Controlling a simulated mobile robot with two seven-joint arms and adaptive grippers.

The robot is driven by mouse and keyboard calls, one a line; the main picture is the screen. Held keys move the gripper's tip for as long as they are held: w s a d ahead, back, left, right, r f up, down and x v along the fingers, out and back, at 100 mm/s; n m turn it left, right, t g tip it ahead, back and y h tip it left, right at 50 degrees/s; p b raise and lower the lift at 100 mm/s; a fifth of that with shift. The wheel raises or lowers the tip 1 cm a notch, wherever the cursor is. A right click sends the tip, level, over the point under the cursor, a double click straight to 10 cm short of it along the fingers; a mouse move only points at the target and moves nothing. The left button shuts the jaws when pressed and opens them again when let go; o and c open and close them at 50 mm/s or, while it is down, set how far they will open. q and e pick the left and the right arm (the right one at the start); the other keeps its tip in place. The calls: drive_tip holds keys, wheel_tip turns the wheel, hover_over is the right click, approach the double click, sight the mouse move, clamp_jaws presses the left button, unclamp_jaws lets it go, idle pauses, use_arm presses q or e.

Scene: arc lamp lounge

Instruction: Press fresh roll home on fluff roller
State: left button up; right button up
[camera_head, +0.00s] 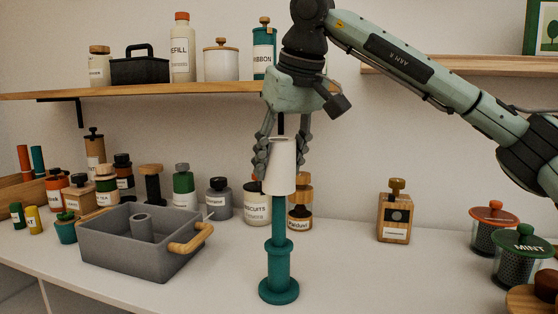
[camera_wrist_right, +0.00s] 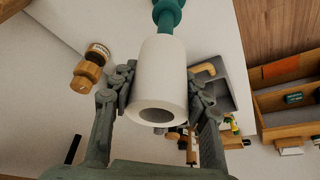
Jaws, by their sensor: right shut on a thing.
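The fluff roller (camera_head: 279,263) stands upright on the white counter in the head view, a teal post with a collar and a round foot. The white roll (camera_head: 281,165) is upright at its top, its lower end meeting the teal post. How far the post reaches inside the roll is hidden. My right gripper (camera_head: 281,160) comes from above and is shut on the roll, one finger on each side. In the right wrist view the roll (camera_wrist_right: 160,78) sits between the fingers (camera_wrist_right: 160,92), its near end open and hollow, with the teal roller (camera_wrist_right: 168,14) beyond it. My left gripper is out of view.
A grey bin (camera_head: 139,246) with a wooden handle stands left of the roller. Several jars line the counter's back; a wooden dispenser (camera_head: 395,215) and a MINT canister (camera_head: 522,258) stand right. A wooden shelf (camera_head: 215,90) hangs behind.

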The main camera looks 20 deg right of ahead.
sight(279, 199)
drive_tip(key=shift+f, duration=0.2)
drive_tip(key=shift+f, duration=0.4)
drive_tip(key=shift+f, duration=0.1)
drive_tip(key=shift+f+b, duration=0.15)
drive_tip(key=shift+b, duration=0.2)
drive_tip(key=shift+f+b, duration=0.6)
drive_tip(key=shift+f, duration=0.5)
drive_tip(key=shift+f, duration=0.3)
drive_tip(key=shift+f+b, duration=0.75)
drive_tip(key=shift+f, duration=0.25)
drive_tip(key=shift+f, duration=0.15)
idle(0.4)
